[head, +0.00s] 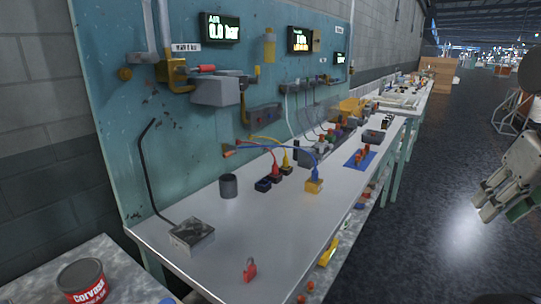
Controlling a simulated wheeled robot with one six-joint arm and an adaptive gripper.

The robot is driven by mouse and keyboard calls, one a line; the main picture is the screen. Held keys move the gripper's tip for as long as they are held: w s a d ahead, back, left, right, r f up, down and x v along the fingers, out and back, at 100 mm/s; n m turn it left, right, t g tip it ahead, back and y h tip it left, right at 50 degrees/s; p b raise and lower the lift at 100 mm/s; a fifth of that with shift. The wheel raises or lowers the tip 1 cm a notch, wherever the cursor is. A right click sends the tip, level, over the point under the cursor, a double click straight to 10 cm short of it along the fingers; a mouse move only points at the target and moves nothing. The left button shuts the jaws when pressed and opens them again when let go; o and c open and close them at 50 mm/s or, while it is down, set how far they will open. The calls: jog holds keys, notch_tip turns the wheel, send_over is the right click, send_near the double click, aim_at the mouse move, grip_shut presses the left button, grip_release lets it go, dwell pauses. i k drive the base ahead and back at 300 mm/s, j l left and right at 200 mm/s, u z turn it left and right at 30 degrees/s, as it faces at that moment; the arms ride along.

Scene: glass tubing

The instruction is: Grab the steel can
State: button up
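A plain grey cylindrical can (228,187) stands upright on the white workbench, left of the middle, and looks like the steel can. Another can (83,283) with a dark top and a red label reading "Corvass" stands on a separate surface at the lower left. My gripper (503,207) is at the right edge of the head view, over the floor and well apart from both cans. It is partly cut off by the frame, and its opening is not clear.
A metal block with a bent black rod (191,236) stands left of the grey can. Small dark boxes (264,184) and a yellow block (314,186) with cables lie to its right. A red padlock-like object (249,270) is near the front. The floor (430,200) right of the bench is clear.

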aim_at(228, 183)
jog(key=i+l+u, duration=0.1)
jog(key=u, duration=0.85)
jog(key=l+u, duration=0.45)
jog(key=l, duration=0.15)
jog(key=l+u, duration=0.45)
jog(key=l, duration=0.6)
jog(key=k+l+u, duration=0.1)
jog(key=l, duration=0.35)
jog(key=k+l, duration=0.15)
jog(key=l, duration=0.3)
jog(key=i, duration=0.55)
